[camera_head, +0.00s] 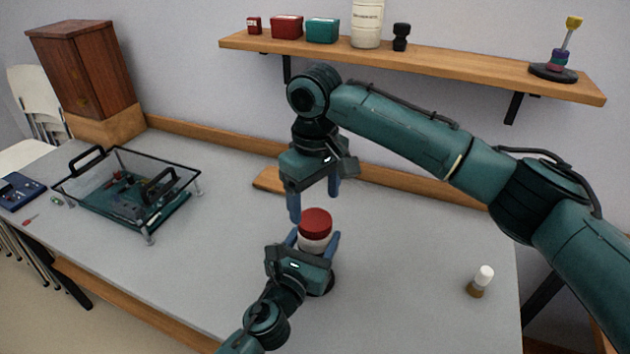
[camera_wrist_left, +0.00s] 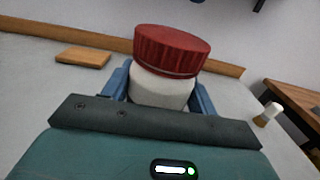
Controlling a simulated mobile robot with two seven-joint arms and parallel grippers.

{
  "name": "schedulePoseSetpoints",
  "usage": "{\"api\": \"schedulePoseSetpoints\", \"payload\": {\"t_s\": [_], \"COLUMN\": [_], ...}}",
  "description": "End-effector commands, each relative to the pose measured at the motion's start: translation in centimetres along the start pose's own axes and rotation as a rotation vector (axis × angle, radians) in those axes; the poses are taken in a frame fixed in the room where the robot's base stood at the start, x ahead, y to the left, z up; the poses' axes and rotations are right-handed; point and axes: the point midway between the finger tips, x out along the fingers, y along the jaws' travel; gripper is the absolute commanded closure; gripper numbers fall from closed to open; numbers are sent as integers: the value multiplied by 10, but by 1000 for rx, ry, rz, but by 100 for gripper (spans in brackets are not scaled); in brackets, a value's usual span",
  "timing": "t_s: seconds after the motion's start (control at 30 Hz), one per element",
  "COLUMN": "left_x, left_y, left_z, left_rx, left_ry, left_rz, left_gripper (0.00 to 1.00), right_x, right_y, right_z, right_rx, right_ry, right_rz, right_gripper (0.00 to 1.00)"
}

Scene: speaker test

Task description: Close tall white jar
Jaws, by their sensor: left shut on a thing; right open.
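The tall white jar (camera_head: 313,243) stands on the grey table with a red ridged lid (camera_head: 315,222) on its top. My left gripper (camera_head: 318,246) is shut around the jar's white body, one finger on each side. In the left wrist view, the jar (camera_wrist_left: 160,88) and its lid (camera_wrist_left: 172,50) fill the middle; the lid looks slightly tilted, with a thin line under its rim. The lower part of the jar is hidden by my left gripper. My right gripper (camera_head: 314,206) is open and empty, pointing down just above and behind the lid.
A clear-covered case with black handles (camera_head: 130,195) stands on the left. A wooden board (camera_head: 268,180) lies behind. A wall shelf (camera_head: 420,63) holds several containers.

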Motion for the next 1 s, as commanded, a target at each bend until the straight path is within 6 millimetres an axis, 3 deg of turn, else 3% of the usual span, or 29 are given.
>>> {"api": "schedulePoseSetpoints", "payload": {"t_s": [0.1, 0.3, 0.67, 1.0], "left_x": [0, 0, 0, 0], "left_y": [0, 0, 0, 0], "left_z": [-1, -1, -1, -1], "left_rx": [0, 0, 0, 0], "left_ry": [3, 3, 3, 3], "left_rz": [0, 0, 0, 0], "left_gripper": [100, 100, 100, 100], "right_x": [19, 39, 44, 44], "right_y": [0, 0, 0, 0], "right_z": [0, 0, 0, 0], "right_rx": [0, 1, 0, 0], "right_ry": [-2, -1, 0, 0], "right_rz": [0, -1, 0, 0], "right_gripper": [26, 26, 26, 53]}}
